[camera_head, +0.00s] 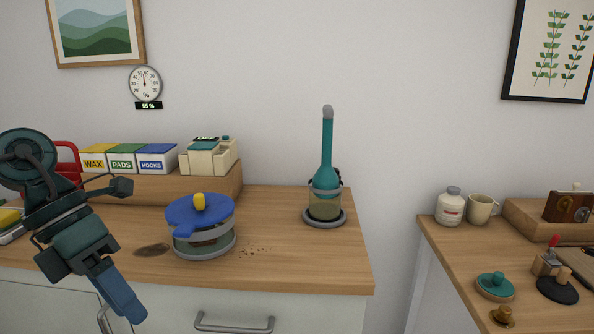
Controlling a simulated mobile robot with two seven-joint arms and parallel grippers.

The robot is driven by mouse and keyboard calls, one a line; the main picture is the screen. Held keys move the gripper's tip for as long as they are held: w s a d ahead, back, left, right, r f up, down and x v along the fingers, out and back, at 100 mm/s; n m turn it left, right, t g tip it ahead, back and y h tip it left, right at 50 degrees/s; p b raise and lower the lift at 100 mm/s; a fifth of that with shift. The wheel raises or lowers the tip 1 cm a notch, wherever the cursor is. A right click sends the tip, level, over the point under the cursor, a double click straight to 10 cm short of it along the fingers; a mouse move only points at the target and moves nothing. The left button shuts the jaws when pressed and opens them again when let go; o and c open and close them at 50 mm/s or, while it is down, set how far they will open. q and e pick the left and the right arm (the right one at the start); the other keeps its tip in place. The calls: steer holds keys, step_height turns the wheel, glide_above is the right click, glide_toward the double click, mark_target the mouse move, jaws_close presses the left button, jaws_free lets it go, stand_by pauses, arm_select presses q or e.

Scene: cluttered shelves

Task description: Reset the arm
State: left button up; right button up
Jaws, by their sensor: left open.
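My left arm comes in at the left edge. Its gripper (127,308) points down and to the right, in front of the left counter's front edge. It is open, with nothing visible in it. The fingers overlap in this view, so the gap between them is hard to see. My right gripper is not in view.
On the left counter (290,269), a blue-lidded pot (203,241) stands right of my gripper. A teal long-necked vessel (327,165) stands farther back. Labelled boxes (122,159) sit on a wooden riser (225,184). A gap separates the right counter (450,261).

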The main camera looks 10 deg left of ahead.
arm_select(q)
steer(key=w+d+f+n+t+h, duration=0.2)
steer(key=d+f+n+t+h, duration=0.75)
steer(key=n, duration=0.75)
steer(key=s+d+f+n+t+y, duration=0.25)
steer(key=f+n+y, duration=0.45)
steer(key=n, duration=0.4)
steer(key=s+d+f+n+t+y, duration=0.1)
steer(key=s+f+n+t+y, duration=0.2)
steer(key=f+n, duration=0.65)
steer(key=r+g+y+p, duration=0.1)
steer(key=r+g+p, duration=0.1)
steer(key=p, duration=0.6)
steer(key=r+g+y+p, duration=0.1)
steer(key=r+g+p, duration=0.1)
steer(key=p, duration=0.6)
steer(key=shift+a+r+n, duration=0.2)
steer(key=shift+r+n, duration=0.15)
steer(key=shift+r, duration=0.3)
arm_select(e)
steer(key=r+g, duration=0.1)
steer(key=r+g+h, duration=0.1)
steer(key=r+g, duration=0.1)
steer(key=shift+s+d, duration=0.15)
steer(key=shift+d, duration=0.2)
arm_select(q)
steer(key=shift+f, duration=0.25)
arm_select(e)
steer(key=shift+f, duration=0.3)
